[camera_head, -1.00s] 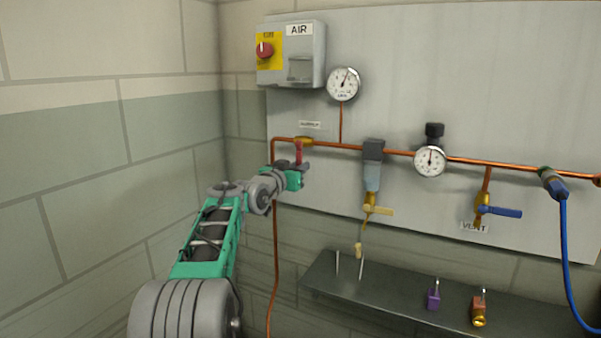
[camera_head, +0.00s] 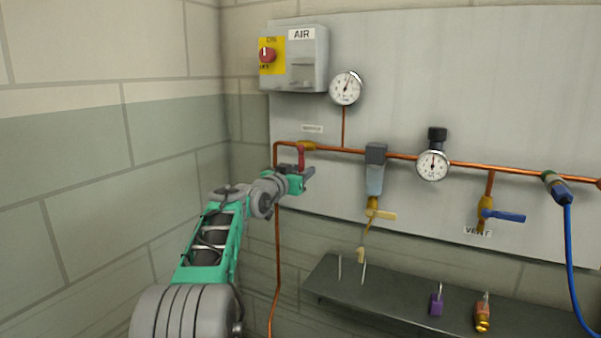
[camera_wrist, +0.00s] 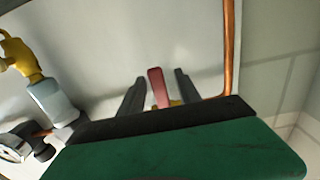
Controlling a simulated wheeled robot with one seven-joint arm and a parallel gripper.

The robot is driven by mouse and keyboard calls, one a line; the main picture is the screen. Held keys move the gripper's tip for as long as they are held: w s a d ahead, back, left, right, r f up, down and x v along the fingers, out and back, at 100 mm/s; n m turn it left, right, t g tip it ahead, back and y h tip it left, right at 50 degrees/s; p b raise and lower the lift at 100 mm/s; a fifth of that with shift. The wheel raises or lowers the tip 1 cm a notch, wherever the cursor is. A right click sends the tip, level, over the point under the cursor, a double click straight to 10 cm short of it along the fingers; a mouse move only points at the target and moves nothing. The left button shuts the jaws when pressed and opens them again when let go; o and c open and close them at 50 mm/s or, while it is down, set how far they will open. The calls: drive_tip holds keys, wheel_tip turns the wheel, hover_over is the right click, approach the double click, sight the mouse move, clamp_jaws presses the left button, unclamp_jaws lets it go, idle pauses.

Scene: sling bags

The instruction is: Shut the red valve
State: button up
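The red valve has a red lever (camera_head: 301,158) that hangs down from a brass body (camera_head: 307,146) on the copper pipe, across the pipe's line. My gripper (camera_head: 308,174) is at the lower end of this lever. In the wrist view, the red lever (camera_wrist: 158,88) stands between the two dark fingers of my gripper (camera_wrist: 159,91). The fingers are open, with a gap showing on each side of the lever. The brass body is mostly hidden behind the lever and my gripper there.
The AIR box (camera_head: 308,60) with a red switch is above, with a gauge (camera_head: 346,88) beside it. A yellow lever (camera_head: 382,215) and a blue lever (camera_head: 504,216) are to the right. A shelf (camera_head: 390,300) with padlocks is below. The left wall (camera_head: 100,170) is bare.

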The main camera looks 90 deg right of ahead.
drive_tip(key=v, duration=0.7)
drive_tip(key=shift+w+a+b, duration=0.2)
drive_tip(key=shift+a+b, duration=0.15)
drive_tip(key=shift+b, duration=0.1)
drive_tip(key=shift+w, duration=0.1)
